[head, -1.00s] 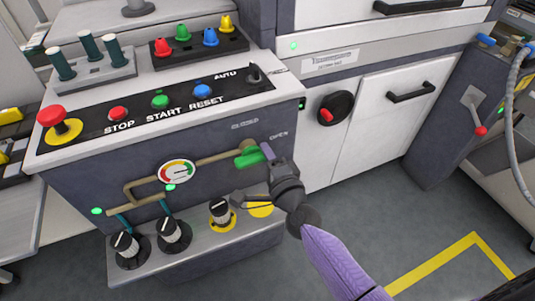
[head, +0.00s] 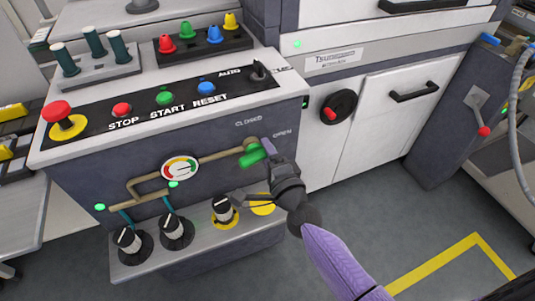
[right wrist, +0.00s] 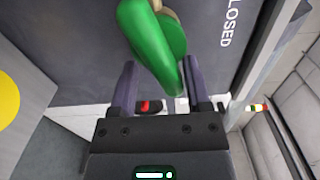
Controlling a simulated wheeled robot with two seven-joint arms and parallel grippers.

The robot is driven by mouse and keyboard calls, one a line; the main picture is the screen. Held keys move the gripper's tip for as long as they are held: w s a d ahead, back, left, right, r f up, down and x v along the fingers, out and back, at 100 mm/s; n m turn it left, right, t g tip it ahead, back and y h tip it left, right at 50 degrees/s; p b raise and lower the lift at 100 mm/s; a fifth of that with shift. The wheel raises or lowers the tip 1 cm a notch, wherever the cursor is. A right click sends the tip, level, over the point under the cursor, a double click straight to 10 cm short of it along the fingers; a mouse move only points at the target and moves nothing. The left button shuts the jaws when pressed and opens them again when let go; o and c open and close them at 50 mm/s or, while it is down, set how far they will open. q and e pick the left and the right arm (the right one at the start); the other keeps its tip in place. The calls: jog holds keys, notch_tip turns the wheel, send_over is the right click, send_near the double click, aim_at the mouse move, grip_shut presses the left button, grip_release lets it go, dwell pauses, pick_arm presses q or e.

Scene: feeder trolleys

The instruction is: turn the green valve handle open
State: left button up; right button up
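The green valve handle (head: 254,156) sits at the right end of a tan pipe on the front of the grey console, below the printed words CLOSED and OPEN. My right gripper (head: 262,151) is at the handle, coming from the lower right. In the right wrist view, the green handle (right wrist: 158,45) reaches down between the two fingers of my right gripper (right wrist: 160,90). The fingers are apart, with a clear gap on the left side and the handle's end close to the right finger. Whether that finger touches it is unclear. My left gripper is not in view.
A pressure gauge (head: 180,168) is on the pipe left of the handle. Several black knobs stand on the ledge (head: 200,243) below. The console top holds buttons and a red emergency stop (head: 57,111). A white cabinet (head: 375,125) stands right; floor ahead is open.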

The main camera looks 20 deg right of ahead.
aim_at(258, 162)
jog(key=s+p, duration=0.1)
jog(key=s, duration=0.9)
jog(key=shift+d, duration=0.2)
jog(key=w+a+n, duration=0.1)
jog(key=w, duration=0.1)
jog(key=w+a+n, duration=0.1)
jog(key=w, duration=0.2)
jog(key=w+a+n, duration=0.1)
jog(key=w, duration=0.2)
jog(key=shift+w+b, duration=0.25)
jog(key=shift+b, duration=0.05)
